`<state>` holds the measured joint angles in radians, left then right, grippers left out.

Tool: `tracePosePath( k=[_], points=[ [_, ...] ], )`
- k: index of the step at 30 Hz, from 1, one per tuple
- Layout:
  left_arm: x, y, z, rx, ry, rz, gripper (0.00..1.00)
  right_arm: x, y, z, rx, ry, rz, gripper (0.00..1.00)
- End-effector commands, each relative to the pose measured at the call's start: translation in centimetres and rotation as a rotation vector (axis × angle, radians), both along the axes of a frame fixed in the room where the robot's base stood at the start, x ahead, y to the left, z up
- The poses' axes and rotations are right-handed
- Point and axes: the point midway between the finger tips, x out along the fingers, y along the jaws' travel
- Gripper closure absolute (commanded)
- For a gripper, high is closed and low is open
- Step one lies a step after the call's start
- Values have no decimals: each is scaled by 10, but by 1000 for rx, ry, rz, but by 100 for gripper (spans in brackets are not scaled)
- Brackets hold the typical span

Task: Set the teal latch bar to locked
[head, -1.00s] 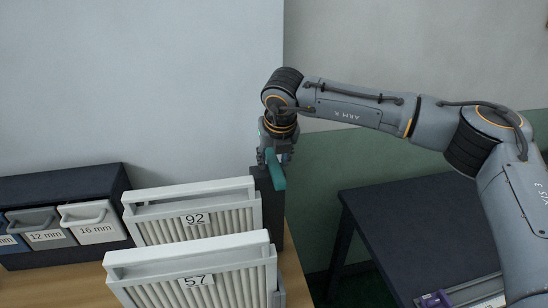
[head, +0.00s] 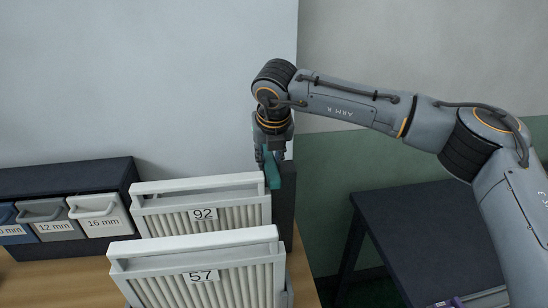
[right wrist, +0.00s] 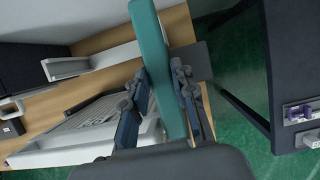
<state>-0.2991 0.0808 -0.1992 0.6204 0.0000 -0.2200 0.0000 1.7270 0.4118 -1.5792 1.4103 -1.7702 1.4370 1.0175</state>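The teal latch bar (head: 271,168) is at the top of a dark upright post (head: 286,205), to the right of the damper marked 92. It is tilted, its near end lower in the head view. My right gripper (head: 270,150) points down over the bar. In the right wrist view, the bar (right wrist: 160,65) runs between the two fingers (right wrist: 161,78), whose tips lie close against its two sides, so the gripper looks shut on it. The bar's pivot and any lock mark are hidden. My left gripper is out of view.
Pale slatted dampers marked 92 (head: 202,181) and 57 (head: 197,245) stand on the wooden bench, left of the post. A dark drawer rack (head: 67,177) is at the far left. A dark table (head: 425,235) stands at the right, across a gap.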

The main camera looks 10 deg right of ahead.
Motion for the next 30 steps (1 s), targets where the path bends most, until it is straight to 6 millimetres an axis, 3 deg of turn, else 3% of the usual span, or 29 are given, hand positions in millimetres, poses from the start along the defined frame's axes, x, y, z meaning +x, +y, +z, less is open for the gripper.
tracePosePath(
  k=[1, 3, 14, 17, 30],
  points=[
    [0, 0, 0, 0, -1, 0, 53, 0, 2, 1, 4, -2, 4, 64],
    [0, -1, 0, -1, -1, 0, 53, 0, 2, 1, 4, -1, 4, 51],
    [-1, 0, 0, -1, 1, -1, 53, -1, 1, 4, 1, -2, 3, 51],
    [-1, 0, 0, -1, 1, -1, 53, -5, 1, 14, 1, -2, 3, 51],
    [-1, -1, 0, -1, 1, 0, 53, -38, 3, 94, 1, -2, 4, 51]
  ],
)
